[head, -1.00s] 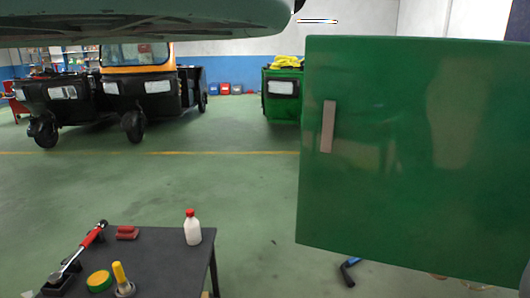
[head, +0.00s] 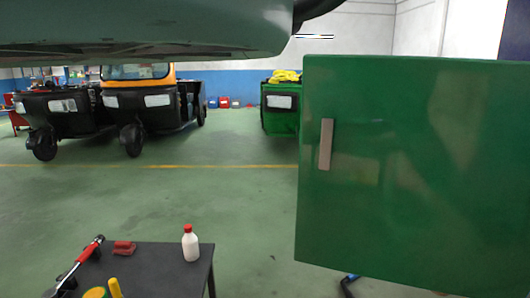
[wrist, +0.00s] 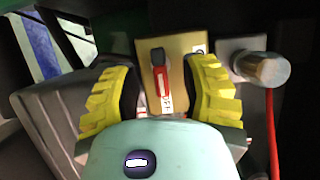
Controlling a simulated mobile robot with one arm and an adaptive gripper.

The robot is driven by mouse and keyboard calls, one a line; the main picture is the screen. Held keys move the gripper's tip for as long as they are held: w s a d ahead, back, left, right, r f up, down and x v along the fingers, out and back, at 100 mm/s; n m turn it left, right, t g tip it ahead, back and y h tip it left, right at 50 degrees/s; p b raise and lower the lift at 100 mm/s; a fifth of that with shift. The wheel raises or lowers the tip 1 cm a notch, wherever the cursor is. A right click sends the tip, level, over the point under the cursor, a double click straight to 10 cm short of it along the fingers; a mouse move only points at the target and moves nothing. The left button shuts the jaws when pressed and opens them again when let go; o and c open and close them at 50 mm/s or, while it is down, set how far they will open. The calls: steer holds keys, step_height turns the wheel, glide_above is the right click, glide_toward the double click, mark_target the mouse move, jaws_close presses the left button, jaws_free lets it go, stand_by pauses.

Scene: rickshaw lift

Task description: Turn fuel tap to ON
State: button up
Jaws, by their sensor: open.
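The fuel tap shows in the wrist view as a small lever with a red part (wrist: 163,85) on a brass-coloured plate (wrist: 181,48). The lever points roughly up and down in the picture, with a pale marked strip at its lower end. My gripper (wrist: 163,72) is open, with one yellow ribbed finger on each side of the lever. Gaps show between the fingers and the lever. The gripper's pale teal body hides what lies below the lever. The head view shows neither the tap nor the gripper fingers.
Right of the tap are a metal cylinder (wrist: 266,68) and a red line (wrist: 272,130); a dark box (wrist: 50,110) is left. In the head view a green panel (head: 410,180) fills the right. A dark table (head: 160,262) holds a bottle (head: 190,245) and tools.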

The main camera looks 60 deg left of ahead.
steer(key=shift+x, duration=1.15)
steer(key=shift+a, duration=0.1)
steer(key=c, duration=0.7)
jaws_close()
steer(key=shift+f, duration=0.15)
